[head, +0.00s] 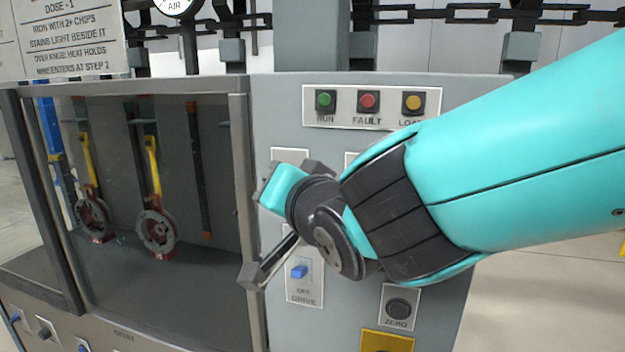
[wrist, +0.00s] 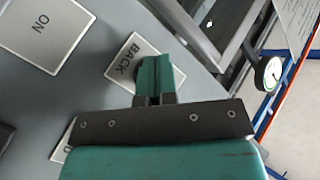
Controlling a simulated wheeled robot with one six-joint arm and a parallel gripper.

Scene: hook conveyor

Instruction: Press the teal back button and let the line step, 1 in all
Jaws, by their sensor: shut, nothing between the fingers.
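In the wrist view my gripper (wrist: 162,68) is shut and empty, its two teal fingers together in front of the BACK plate (wrist: 124,61). The fingers cover part of this plate, and a dark round edge shows beside them. The teal button face is hidden, and I cannot tell whether the fingertips touch it. In the head view my wrist and gripper are in front of the grey control panel (head: 270,110), by its left edge. A white plate (head: 290,154) shows just above them, its lettering hidden.
The DRIVE switch (head: 299,271) at OFF and the ZERO button (head: 398,308) sit below my wrist. RUN, FAULT and LOAD lamps (head: 368,101) are above. Left is a framed bay (head: 241,200) with red parts on yellow hooks (head: 154,167). A chain (head: 450,13) runs overhead.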

